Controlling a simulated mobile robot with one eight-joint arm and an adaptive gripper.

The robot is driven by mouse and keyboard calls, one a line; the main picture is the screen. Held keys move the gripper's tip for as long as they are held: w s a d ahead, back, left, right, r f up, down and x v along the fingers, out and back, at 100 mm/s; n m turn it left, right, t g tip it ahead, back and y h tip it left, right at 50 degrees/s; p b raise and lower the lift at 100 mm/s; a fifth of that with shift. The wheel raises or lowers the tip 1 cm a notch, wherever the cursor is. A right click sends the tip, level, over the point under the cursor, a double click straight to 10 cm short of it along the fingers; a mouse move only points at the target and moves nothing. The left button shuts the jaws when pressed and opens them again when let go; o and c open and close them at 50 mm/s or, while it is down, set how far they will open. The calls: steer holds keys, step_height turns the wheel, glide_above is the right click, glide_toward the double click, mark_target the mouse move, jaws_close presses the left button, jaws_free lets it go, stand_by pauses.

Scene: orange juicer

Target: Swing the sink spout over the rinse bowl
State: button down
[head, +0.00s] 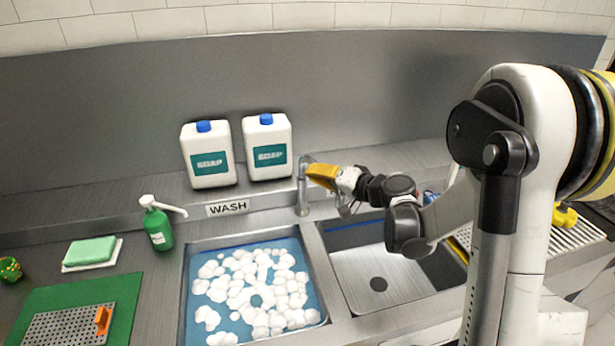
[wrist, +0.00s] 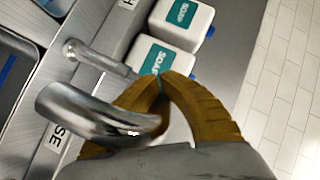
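The chrome sink spout (head: 303,192) rises from the ledge between the two basins in the head view. In the wrist view the spout (wrist: 75,108) curves in front of one finger, and its neck passes behind that finger. My gripper (wrist: 161,80) has its yellow fingers around the spout, tips nearly together. How firmly they touch it cannot be told. In the head view my gripper (head: 308,172) is at the spout's top and hides part of it. The rinse bowl (head: 380,270) is the empty right basin with a dark drain. The spout's outlet is hard to place over either basin.
The foamy wash basin (head: 250,290) lies left of the rinse bowl. A green pump bottle (head: 158,228) and sponge (head: 90,250) sit left. My arm covers the right side.

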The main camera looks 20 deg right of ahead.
steer(key=d+n+g+y, duration=0.1)
steer(key=w+d+n+g+y, duration=0.1)
steer(key=n+g+y, duration=0.1)
steer(key=d+n+g+y, duration=0.2)
steer(key=shift+w+d+r, duration=0.1)
steer(key=shift+w+r, duration=0.2)
steer(key=shift+r, duration=0.05)
stand_by(0.4)
steer(key=c, duration=1.7)
jaws_free()
steer(key=shift+d, duration=0.1)
steer(key=o, duration=0.4)
steer(key=shift+d+f, duration=0.1)
steer(key=shift+d, duration=0.1)
steer(key=v, duration=1.1)
steer(key=shift+s+d, duration=0.25)
steer(key=shift+s, duration=0.05)
